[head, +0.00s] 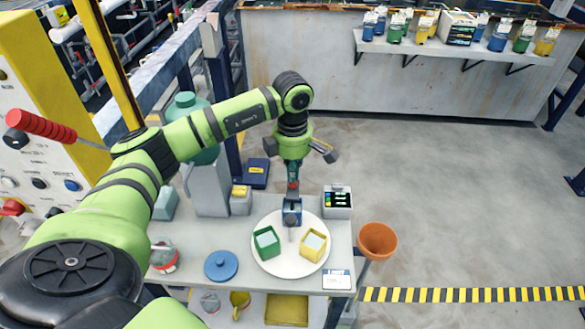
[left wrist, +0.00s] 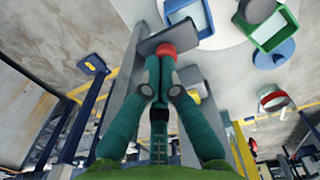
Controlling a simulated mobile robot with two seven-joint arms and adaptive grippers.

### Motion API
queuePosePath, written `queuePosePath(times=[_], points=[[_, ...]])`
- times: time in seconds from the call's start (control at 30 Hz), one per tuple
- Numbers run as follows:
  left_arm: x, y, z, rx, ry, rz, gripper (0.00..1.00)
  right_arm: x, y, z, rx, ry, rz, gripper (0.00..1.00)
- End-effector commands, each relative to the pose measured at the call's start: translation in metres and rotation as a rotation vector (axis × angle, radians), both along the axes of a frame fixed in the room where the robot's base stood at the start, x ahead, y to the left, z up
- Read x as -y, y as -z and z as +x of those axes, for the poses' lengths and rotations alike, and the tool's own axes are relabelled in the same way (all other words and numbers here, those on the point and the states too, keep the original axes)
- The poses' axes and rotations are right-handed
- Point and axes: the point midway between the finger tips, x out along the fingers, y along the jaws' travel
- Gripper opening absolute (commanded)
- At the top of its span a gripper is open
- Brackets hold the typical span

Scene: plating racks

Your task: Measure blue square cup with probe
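On a round white plate (head: 264,263) stand a green square cup (head: 266,243) and a yellow square cup (head: 313,245). A blue square form (head: 285,218), seemingly the blue cup, shows behind the probe near the plate's back edge and is mostly hidden. My left gripper (head: 293,182) points down above it, shut on a probe (head: 291,233) with a grey lower end. In the left wrist view the gripper (left wrist: 164,70) closes on the probe's red part (left wrist: 166,48). I cannot tell whether the tip touches anything. My right gripper is not in view.
A blue round lid (head: 221,265) lies left of the plate. Jugs crowd the table's back left. The floor at right is clear.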

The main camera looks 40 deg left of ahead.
Motion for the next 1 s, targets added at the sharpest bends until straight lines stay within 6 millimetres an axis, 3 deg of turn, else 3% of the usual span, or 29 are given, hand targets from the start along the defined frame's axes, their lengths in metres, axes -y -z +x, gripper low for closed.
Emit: queuePosePath(times=[0.3,0.43,0.67,0.7,0.73,1.0], points=[[0.000,0.006,-0.002,-0.009,0.001,0.003,0.00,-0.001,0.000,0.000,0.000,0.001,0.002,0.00],[-0.001,-0.002,-0.002,-0.008,0.000,0.003,0.00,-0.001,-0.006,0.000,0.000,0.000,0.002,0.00],[-0.007,-0.052,-0.002,0.004,-0.007,0.003,0.00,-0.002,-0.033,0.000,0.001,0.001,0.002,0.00],[-0.006,-0.051,-0.001,0.007,-0.006,0.002,0.00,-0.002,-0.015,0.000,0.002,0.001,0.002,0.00],[-0.006,-0.058,0.000,0.009,-0.006,0.002,0.00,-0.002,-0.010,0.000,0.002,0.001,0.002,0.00],[-0.006,-0.118,-0.001,0.008,-0.006,0.001,0.00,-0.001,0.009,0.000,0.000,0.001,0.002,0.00]])
